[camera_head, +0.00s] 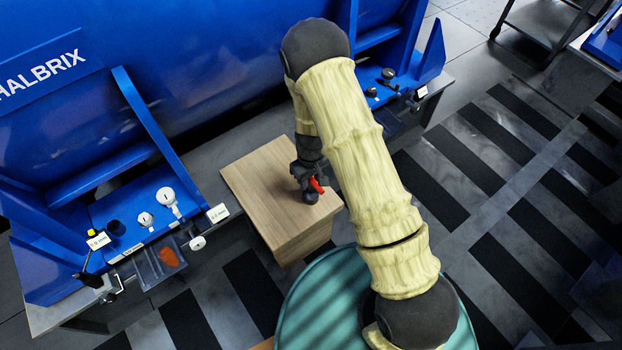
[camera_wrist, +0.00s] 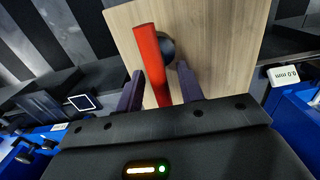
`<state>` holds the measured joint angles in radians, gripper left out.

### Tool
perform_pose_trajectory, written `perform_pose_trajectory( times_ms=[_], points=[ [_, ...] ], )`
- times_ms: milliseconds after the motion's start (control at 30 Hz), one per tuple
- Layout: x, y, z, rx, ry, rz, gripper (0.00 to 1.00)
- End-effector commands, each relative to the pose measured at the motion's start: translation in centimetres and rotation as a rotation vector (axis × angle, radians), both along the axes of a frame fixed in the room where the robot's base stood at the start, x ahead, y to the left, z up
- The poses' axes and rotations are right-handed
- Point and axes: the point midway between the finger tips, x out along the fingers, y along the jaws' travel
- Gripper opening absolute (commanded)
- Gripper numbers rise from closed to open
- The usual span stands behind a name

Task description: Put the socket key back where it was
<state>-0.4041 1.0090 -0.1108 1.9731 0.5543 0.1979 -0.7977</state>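The socket key, with a red handle and a dark round head, shows in the wrist view (camera_wrist: 153,62) and in the head view (camera_head: 317,185). It is at the wooden block (camera_head: 250,190), near its front right corner. My gripper (camera_head: 305,176) is low over that block. In the wrist view my gripper (camera_wrist: 160,70) has its two dark fingers apart, with the red handle between them and a gap on each side. Whether the key touches the wood is hard to tell.
A blue station at the left holds white-topped knobs (camera_head: 167,195), a size label (camera_head: 218,213) and a small tray (camera_head: 150,272) with an orange-red item. Another blue station with dark knobs (camera_head: 388,74) stands behind my arm. A green round surface (camera_head: 310,310) is in front.

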Motion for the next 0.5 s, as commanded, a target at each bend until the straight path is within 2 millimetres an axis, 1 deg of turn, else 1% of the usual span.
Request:
perform_pose_trajectory(
  times_ms=[33,167,400,500],
  points=[
    [0.1,0.0,1.0,0.0,-0.002,0.0,0.38],
    [0.1,0.0,3.4,0.001,-0.004,-0.001,0.38],
    [0.2,-0.2,8.2,0.001,-0.004,-0.003,0.38],
    [0.2,-0.2,9.8,0.001,-0.003,-0.003,0.38]
  ],
)
